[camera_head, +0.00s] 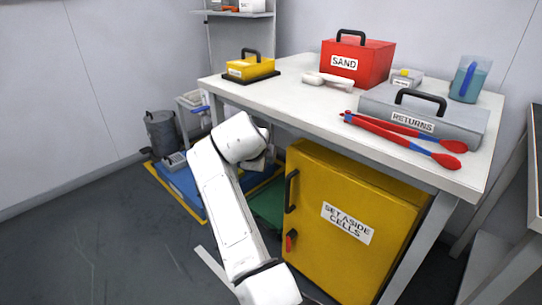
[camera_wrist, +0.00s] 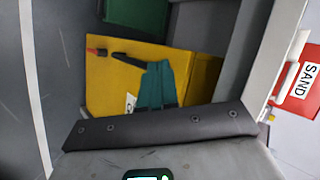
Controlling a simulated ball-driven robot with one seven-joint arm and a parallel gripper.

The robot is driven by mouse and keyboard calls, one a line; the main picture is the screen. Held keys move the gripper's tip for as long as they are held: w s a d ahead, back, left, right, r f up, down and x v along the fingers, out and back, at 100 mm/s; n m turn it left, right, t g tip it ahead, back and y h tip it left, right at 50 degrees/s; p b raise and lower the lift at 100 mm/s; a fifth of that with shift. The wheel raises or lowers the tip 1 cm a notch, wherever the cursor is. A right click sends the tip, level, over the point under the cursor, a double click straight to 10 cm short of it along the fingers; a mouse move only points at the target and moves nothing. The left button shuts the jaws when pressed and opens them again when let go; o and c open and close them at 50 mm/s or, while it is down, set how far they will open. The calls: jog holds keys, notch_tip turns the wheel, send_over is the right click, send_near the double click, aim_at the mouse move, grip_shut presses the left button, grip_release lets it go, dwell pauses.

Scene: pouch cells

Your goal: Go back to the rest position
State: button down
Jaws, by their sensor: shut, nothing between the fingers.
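My arm reaches up in front of the table in the head view, with its wrist bent near the table's left front leg. My gripper is mostly hidden behind the arm there. In the wrist view my gripper (camera_wrist: 158,66) shows teal fingers close together, with nothing between them. The yellow set-aside cells cabinet (camera_wrist: 100,82) lies beyond the fingers in that view. The cabinet (camera_head: 330,190) stands under the table in the head view, its door looking closed. I cannot tell the exact gap between fingers and cabinet.
The white table (camera_head: 290,108) carries a red SAND box (camera_head: 375,58), a grey RETURNS box (camera_head: 470,122), red-and-blue tongs (camera_head: 400,136) and a small yellow case (camera_head: 250,68). A blue floor platform (camera_head: 182,188) and a grey bin (camera_head: 160,132) stand left. Open floor lies at front left.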

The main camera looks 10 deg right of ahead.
jog(key=s+d+f+n+g, duration=0.2)
jog(key=s+d+f+n, duration=0.3)
jog(key=s+d+f, duration=0.45)
jog(key=s+d+f+n+g, duration=0.2)
jog(key=s+d+f+n, duration=0.35)
jog(key=s+f, duration=0.6)
jog(key=s+d+f+n+g+y, duration=0.1)
jog(key=s+f+n+g+y, duration=0.35)
jog(key=s, duration=1.15)
jog(key=s+d+f+n+t+h, duration=0.15)
jog(key=s+n, duration=0.55)
jog(key=s, duration=0.9)
notch_tip(320, 180, up, 31)
jog(key=p, duration=3)
jog(key=shift+d+n+g+y, duration=0.15)
jog(key=shift+n+g+y, duration=0.15)
jog(key=shift+y, duration=0.1)
